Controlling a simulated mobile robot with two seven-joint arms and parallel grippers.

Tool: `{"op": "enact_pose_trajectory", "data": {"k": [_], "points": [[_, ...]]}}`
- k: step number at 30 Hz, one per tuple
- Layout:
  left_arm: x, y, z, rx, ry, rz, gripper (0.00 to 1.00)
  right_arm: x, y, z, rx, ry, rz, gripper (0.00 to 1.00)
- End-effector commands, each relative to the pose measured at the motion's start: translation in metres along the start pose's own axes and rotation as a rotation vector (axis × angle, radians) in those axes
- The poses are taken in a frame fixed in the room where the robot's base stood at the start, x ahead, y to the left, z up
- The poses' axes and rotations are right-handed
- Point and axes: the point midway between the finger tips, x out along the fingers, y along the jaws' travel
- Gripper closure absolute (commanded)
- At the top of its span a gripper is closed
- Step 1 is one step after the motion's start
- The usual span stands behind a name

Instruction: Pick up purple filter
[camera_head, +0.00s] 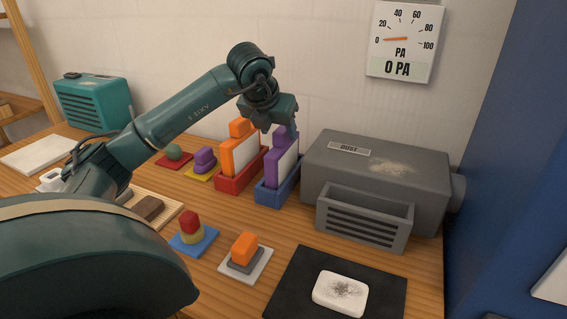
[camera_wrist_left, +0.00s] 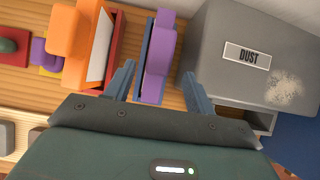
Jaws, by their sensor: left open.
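The purple filter (camera_head: 280,162) is a purple frame with a white panel. It stands upright in a blue holder (camera_head: 270,195) on the wooden table. My left gripper (camera_head: 279,131) is above it, pointing down, with its fingers partly hidden near the filter's top in the head view. In the left wrist view the purple filter (camera_wrist_left: 158,62) lies between the two open fingers (camera_wrist_left: 160,85), with gaps visible on both sides. The fingers are not closed on it. My right gripper is not in view.
An orange filter (camera_head: 238,155) in a red holder (camera_head: 240,180) stands close on the left. A grey box labelled DUST (camera_head: 375,180) stands close on the right. In front lie a black mat (camera_head: 290,290) with a dirty white pad (camera_head: 341,293), and small coloured pieces. The wall gauge (camera_head: 403,42) reads 0 PA.

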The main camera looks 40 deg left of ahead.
Motion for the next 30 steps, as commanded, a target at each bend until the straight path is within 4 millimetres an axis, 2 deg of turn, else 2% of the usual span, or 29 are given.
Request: {"op": "enact_pose_trajectory", "data": {"k": [3,8,18,26,30], "points": [[0.016,-0.001,0.000,0.000,0.001,-0.002,0.45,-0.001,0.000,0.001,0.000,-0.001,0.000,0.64],[0.025,0.000,0.000,0.001,0.001,-0.002,0.45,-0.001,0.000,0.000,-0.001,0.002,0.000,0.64],[0.070,0.003,-0.001,0.002,0.002,-0.004,0.45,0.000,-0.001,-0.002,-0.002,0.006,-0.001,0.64],[0.074,0.003,-0.001,0.002,-0.001,-0.003,0.45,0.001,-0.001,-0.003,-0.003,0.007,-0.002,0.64],[0.074,0.003,-0.001,0.002,0.000,-0.003,0.54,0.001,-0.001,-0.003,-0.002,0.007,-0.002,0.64]]}}
